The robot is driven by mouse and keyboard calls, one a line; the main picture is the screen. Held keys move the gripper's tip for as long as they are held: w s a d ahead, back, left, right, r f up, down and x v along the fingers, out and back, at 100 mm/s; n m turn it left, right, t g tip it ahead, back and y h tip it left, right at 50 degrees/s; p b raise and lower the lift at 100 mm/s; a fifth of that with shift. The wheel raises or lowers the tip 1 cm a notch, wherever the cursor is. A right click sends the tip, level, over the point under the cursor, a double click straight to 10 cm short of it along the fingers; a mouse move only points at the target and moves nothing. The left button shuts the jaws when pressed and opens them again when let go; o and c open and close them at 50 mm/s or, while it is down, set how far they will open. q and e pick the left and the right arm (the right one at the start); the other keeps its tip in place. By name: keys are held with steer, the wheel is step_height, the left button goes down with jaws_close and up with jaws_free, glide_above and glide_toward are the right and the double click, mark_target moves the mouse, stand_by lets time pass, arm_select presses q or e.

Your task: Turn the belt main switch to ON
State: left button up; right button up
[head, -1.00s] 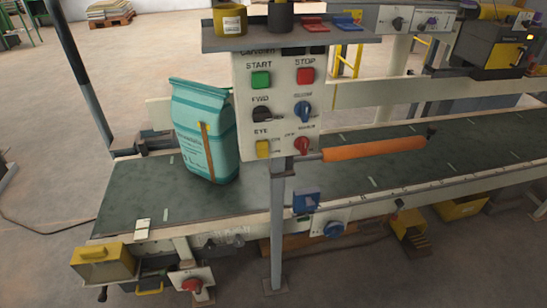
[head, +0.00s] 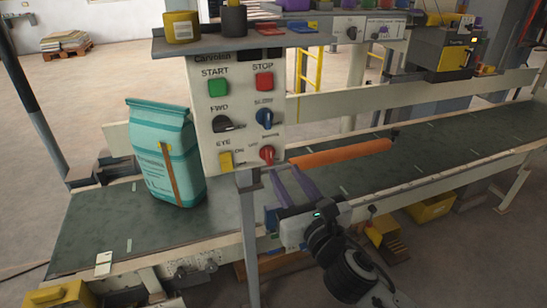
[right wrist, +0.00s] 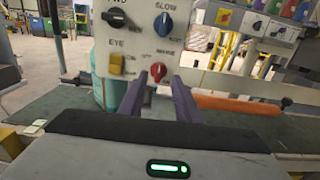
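The control panel (head: 207,126) carries a red rotary knob (head: 267,155) at its lower right, with small lettering around it that is hard to read. The knob also shows in the right wrist view (right wrist: 158,72), just beyond the fingertips. I cannot tell for sure which mark it points to. My right gripper (head: 283,169) is open and empty, its two purple fingers pointing at the panel just below and right of the red knob. In the right wrist view its fingertips (right wrist: 164,84) are apart, with the knob seen between and slightly above them. My left gripper is not in view.
A blue knob (head: 264,118), a black FWD knob (head: 226,124) and a yellow EYE switch (head: 225,160) surround the red knob. An orange roller (head: 342,153) sticks out right of the panel. A teal sack (head: 165,155) stands on the belt (head: 85,232) to the left.

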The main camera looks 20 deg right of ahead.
mark_target(271, 152)
steer(key=w, duration=0.9)
steer(key=shift+a, duration=0.2)
jaws_close()
